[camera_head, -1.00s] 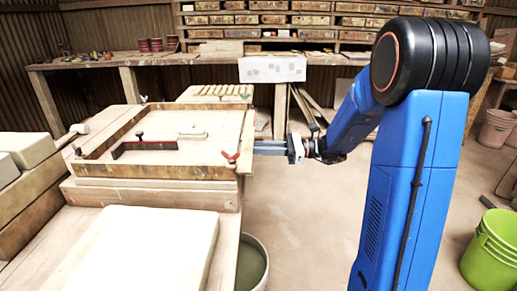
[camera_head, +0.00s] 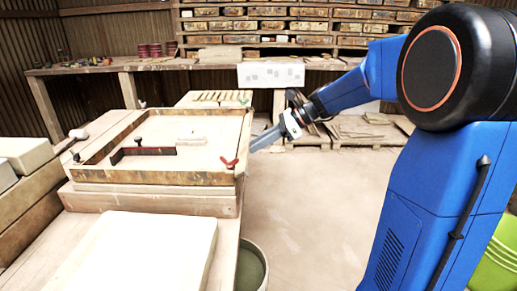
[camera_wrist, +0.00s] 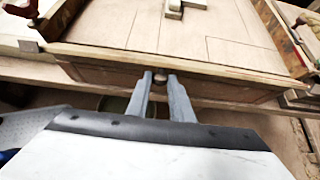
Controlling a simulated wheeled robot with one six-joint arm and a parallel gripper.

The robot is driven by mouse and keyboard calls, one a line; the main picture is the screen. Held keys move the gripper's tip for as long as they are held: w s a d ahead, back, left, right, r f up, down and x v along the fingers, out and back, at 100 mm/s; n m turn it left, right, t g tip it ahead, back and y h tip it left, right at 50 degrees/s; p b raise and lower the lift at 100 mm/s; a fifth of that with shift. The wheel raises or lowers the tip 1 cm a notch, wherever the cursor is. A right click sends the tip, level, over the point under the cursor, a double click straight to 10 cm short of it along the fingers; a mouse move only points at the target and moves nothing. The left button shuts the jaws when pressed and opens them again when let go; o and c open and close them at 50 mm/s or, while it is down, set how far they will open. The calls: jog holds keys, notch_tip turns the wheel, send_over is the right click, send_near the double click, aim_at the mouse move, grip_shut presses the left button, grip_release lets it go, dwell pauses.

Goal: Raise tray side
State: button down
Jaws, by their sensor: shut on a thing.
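The wooden tray (camera_head: 150,178) sits on a block on the bench at left in the head view. Its right-hand side board (camera_head: 245,143) carries my gripper (camera_head: 254,147), which reaches in from the right, tilted down toward it. In the wrist view the side board (camera_wrist: 110,72) runs across the picture. My gripper (camera_wrist: 160,80) has a finger on each side of a small dark knob (camera_wrist: 160,78) on the board's face and is shut on it. A red clamp (camera_head: 229,163) and a green clamp (camera_head: 243,99) stand at the near and far corners. The head view hides the knob.
A red-and-black handled piece (camera_head: 148,151) and a small pale block (camera_head: 191,141) lie inside the tray. A pale slab (camera_head: 145,245) lies in front. A bucket (camera_head: 250,270) stands below the bench's right edge.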

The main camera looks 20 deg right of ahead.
aim_at(247, 140)
jog(key=r+h, duration=0.1)
jog(key=a+r+g+h, duration=0.1)
jog(key=h, duration=0.3)
jog(key=shift+w+a+r+g, duration=0.3)
jog(key=shift+r+g, duration=0.1)
jog(key=h, duration=0.1)
jog(key=a+r+g+h, duration=0.1)
jog(key=h, duration=0.1)
jog(key=a+h, duration=0.1)
jog(key=h, duration=0.1)
jog(key=shift+w+r+g, duration=0.2)
jog(key=shift+w+g, duration=0.1)
jog(key=shift+h, duration=0.3)
jog(key=c, duration=1.6)
grip_release()
notch_tip(247, 140, up, 17)
jog(key=shift+a+r, duration=0.1)
jog(key=shift+r, duration=0.1)
